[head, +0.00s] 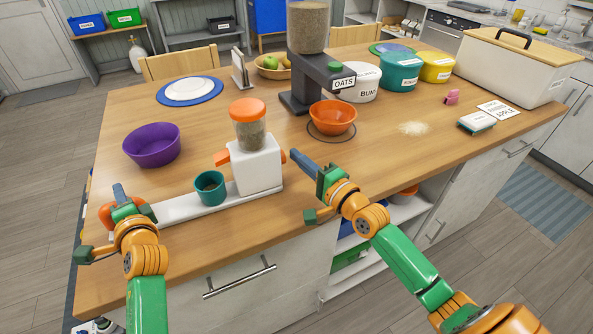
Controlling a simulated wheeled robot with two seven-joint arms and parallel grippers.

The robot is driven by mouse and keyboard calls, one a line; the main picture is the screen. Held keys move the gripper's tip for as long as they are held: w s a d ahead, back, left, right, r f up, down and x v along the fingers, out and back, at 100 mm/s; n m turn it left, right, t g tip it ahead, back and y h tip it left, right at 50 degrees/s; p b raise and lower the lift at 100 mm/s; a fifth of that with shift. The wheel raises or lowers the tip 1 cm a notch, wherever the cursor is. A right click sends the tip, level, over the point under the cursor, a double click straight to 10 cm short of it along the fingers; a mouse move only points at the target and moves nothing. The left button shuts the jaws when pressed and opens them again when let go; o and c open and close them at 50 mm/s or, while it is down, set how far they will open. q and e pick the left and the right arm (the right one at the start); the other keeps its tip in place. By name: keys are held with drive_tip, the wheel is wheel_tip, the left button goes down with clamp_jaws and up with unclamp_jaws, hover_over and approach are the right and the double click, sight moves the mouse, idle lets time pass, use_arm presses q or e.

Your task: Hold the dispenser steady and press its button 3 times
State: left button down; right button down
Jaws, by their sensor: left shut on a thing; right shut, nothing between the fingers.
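The dispenser (257,165) is a white box with a clear, grain-filled hopper and an orange lid. An orange spout (221,157) is on its left, and an orange part that looks like the button (283,157) is on its right. Its long white base (172,208) runs left, with a teal cup (210,188) standing on it below the spout. My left gripper (120,193) is shut on the orange grip (106,216) at the base's left end, partly hidden by the gripper. My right gripper (297,157) is shut and empty, its tips just right of the button; contact is unclear.
A purple bowl (152,148) stands behind the base. An orange bowl (333,120) stands beneath the oats dispenser (300,85), behind my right gripper. Labelled tubs (400,75) and a white bin (505,75) are at back right. The table's front right has free room.

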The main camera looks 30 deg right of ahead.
drive_tip(key=v, duration=0.3)
drive_tip(key=d+v, duration=0.1)
drive_tip(key=v, duration=0.6)
drive_tip(key=shift+s+d, duration=0.1)
drive_tip(key=shift+d, duration=0.15)
drive_tip(key=shift+d, duration=0.1)
idle(0.5)
drive_tip(key=shift+s+d, duration=0.15)
drive_tip(key=shift+d, duration=0.7)
drive_tip(key=x, duration=1)
drive_tip(key=a, duration=0.3)
drive_tip(key=shift+a+f, duration=0.1)
drive_tip(key=shift+a, duration=0.4)
